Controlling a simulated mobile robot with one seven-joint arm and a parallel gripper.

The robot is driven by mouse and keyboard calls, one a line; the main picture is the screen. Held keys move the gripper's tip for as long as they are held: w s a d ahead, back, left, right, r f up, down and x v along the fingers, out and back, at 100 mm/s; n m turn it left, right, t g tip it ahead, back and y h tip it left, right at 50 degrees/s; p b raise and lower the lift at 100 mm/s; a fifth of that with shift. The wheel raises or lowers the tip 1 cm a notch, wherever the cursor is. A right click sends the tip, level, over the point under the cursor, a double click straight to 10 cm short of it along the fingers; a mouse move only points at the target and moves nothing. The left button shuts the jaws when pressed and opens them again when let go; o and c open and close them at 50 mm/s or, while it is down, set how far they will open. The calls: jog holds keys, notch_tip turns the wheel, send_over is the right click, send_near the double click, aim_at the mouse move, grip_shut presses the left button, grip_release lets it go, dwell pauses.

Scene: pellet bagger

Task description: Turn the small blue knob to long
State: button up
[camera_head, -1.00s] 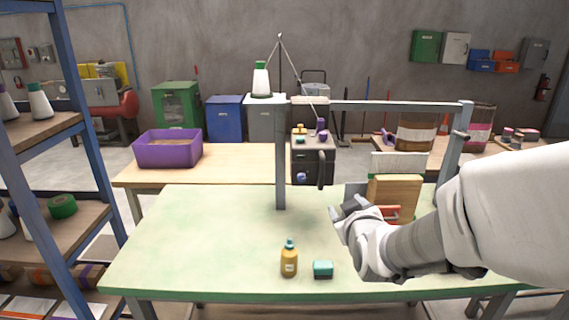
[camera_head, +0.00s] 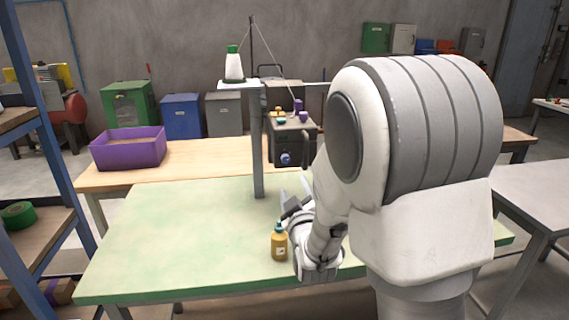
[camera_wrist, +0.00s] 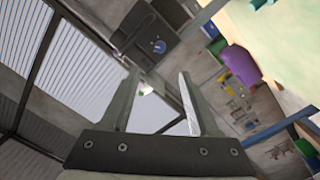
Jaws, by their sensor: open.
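The small blue knob (camera_head: 285,158) is on the lower front of a dark machine head (camera_head: 292,135) that hangs on a grey post. The knob also shows in the wrist view (camera_wrist: 158,46), near the top middle, beyond the fingertips. Its setting and markings are too small to read. My gripper (camera_wrist: 158,80) is open and empty, its two fingers apart and tilted upward. In the head view my gripper (camera_head: 296,198) is below the machine head, apart from the knob. My arm hides the right part of the frame.
A purple bin (camera_head: 128,148) sits on the wooden bench behind. The table's left side is clear.

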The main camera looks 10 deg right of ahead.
aim_at(286, 160)
jog(key=w, duration=0.9)
jog(key=w+p, duration=0.1)
jog(key=w, duration=0.4)
jog(key=shift+w+d, duration=0.3)
grip_shut()
